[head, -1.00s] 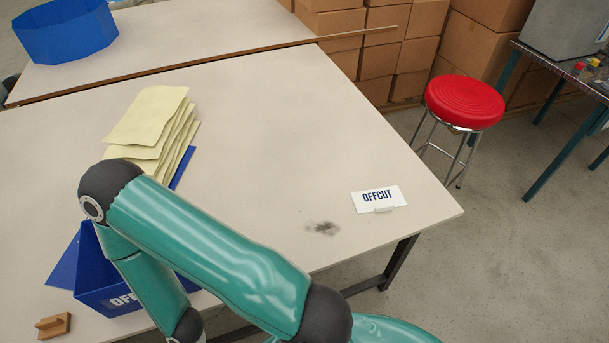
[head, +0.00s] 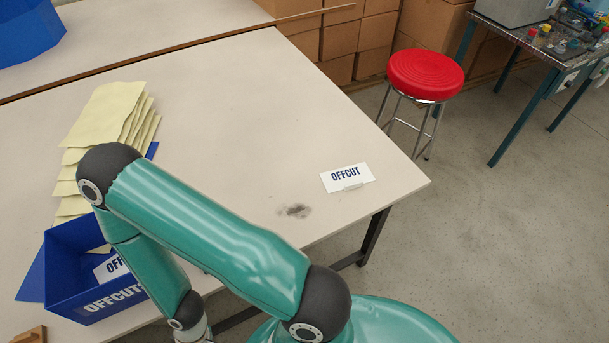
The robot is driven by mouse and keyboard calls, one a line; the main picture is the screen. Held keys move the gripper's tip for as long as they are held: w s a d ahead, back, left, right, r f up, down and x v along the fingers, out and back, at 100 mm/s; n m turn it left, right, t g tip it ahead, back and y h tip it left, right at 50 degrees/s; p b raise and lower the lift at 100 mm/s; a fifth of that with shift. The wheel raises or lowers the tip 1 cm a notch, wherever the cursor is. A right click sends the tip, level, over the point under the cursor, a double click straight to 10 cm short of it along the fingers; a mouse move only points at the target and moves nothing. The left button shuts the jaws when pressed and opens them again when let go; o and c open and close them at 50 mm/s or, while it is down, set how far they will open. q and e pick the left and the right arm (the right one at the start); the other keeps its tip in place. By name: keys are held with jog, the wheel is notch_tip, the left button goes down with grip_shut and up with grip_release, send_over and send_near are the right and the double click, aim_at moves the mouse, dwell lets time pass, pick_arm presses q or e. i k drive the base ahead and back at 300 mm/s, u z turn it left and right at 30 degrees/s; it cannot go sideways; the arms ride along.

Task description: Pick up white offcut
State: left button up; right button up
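A blue bin (head: 112,301) marked OFFCUTS stands at the table's left, partly behind my teal arm. A second white piece with the letters OFF (head: 108,267) shows inside the bin, cut off by my arm. No other white piece is clearly seen on the table. One teal arm of mine rises from the lower right, bends at upper left and drops to the bottom edge. Its gripper is out of the picture. No other gripper shows.
Yellow sheets (head: 102,118) are stacked behind the bin. A dark smudge (head: 295,211) marks the table (head: 230,130), whose middle is clear. A wooden block (head: 30,335) is at the lower left. A red stool (head: 425,75) stands beyond the right edge. A blue tub (head: 28,35) is at the back left.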

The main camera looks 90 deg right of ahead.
aim_at(346, 178)
jog(key=k, duration=2.4)
jog(key=z, duration=0.85)
jog(key=i, duration=0.95)
jog(key=z, duration=0.1)
